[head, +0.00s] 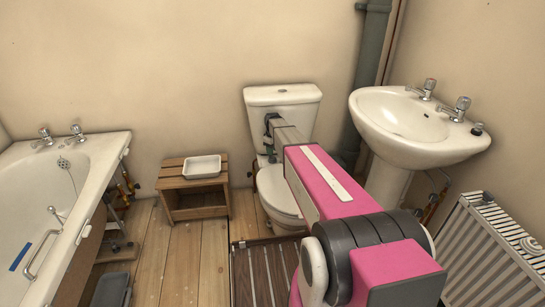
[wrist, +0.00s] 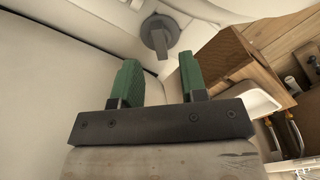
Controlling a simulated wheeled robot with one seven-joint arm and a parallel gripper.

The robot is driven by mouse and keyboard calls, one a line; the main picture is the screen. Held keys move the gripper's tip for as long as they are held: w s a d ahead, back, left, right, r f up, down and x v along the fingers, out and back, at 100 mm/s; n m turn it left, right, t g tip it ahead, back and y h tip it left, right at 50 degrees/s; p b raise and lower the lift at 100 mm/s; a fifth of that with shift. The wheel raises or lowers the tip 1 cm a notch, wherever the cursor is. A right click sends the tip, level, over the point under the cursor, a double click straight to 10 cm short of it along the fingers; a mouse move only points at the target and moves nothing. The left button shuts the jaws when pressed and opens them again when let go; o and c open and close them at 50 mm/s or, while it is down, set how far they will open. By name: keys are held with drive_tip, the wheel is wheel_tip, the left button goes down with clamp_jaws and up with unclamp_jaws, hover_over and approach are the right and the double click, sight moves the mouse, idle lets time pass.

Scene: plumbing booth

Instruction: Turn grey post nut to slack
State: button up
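In the wrist view, a dark grey round fitting with a flat tapering arm (wrist: 159,36) sits against a white surface. It is the only grey nut-like part there; I cannot tell for sure that it is the post nut. My gripper (wrist: 158,68) has two green-padded fingers spread apart, with nothing between them. The fitting lies beyond the fingertips, near the middle of the gap, and appears apart from them. In the head view my gripper (head: 268,132) is at the left front of the toilet cistern (head: 284,97). The fitting cannot be made out there.
The toilet bowl (head: 277,194) stands below my arm. A wooden stool (head: 178,183) with a white tray (head: 202,167) is to the left, beyond it a bathtub (head: 103,177). A basin (head: 415,145) and a radiator (head: 478,240) are on the right. Floorboards between bathtub and toilet are partly clear.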

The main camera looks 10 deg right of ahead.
sight(273, 158)
wheel_tip(273, 158, down, 4)
drive_tip(key=shift+f, duration=0.15)
clamp_jaws()
drive_tip(key=shift+n, duration=1)
unclamp_jaws()
